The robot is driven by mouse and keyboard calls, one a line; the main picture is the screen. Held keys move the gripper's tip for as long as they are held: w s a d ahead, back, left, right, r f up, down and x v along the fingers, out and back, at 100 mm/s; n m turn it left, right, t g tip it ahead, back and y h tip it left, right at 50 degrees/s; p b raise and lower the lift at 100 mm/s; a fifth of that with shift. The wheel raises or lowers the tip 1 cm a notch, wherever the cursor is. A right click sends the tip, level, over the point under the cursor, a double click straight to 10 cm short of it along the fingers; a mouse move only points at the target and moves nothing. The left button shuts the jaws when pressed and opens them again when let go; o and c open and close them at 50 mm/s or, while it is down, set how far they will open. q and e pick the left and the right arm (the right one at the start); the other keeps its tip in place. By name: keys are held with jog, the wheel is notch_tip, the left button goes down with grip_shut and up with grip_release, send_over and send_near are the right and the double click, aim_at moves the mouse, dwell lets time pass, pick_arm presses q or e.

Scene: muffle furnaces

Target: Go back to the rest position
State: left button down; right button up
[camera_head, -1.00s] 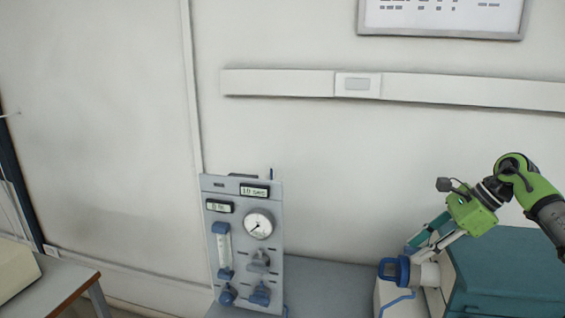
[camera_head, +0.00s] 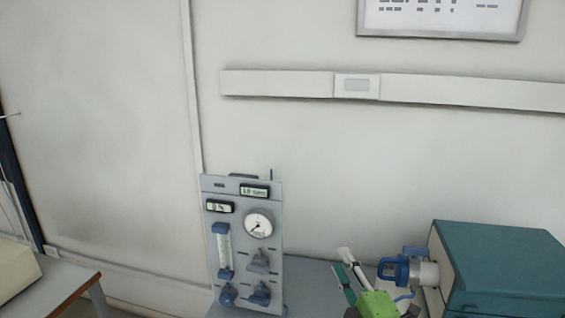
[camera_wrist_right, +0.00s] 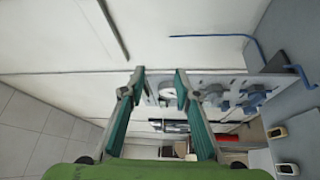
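My right gripper (camera_head: 347,271) shows at the bottom of the head view, a green body with two teal-padded fingers. It is beside the blue-handled fitting of the teal furnace, to the left of it and apart from it. In the right wrist view its fingers (camera_wrist_right: 160,82) stand apart with nothing between them. The gas panel shows past the fingers there. My left gripper is not in view.
The grey gas panel (camera_head: 240,196) with gauge and blue knobs stands on the bench left of the gripper. The teal furnace (camera_head: 505,262) with its blue-handled fitting (camera_head: 393,271) is at the right. Another table (camera_head: 62,287) is at the left.

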jog(key=s+d+f+m+g+h, duration=0.35)
jog(key=s+f+m, duration=0.25)
jog(key=s+f, duration=0.25)
jog(key=s+d+f+m+g+h, duration=0.2)
jog(key=s+d+f+m+g, duration=0.3)
jog(key=s+f, duration=0.4)
jog(key=s+a+f+m+g+y, duration=0.1)
jog(key=s+f+m+g, duration=0.25)
jog(key=s, duration=0.65)
jog(key=s+a+f+m+g, duration=0.1)
jog(key=s+f+m+g, duration=0.3)
jog(key=s, duration=0.6)
notch_tip(320, 180, down, 29)
jog(key=s+n+b, duration=0.2)
jog(key=s+d+f+g+b, duration=0.1)
jog(key=s+d+f+b, duration=0.1)
jog(key=s+f, duration=1.4)
jog(key=shift+s+d+f+g, duration=0.3)
jog(key=shift+d+f+g, duration=0.15)
jog(key=shift+f, duration=0.4)
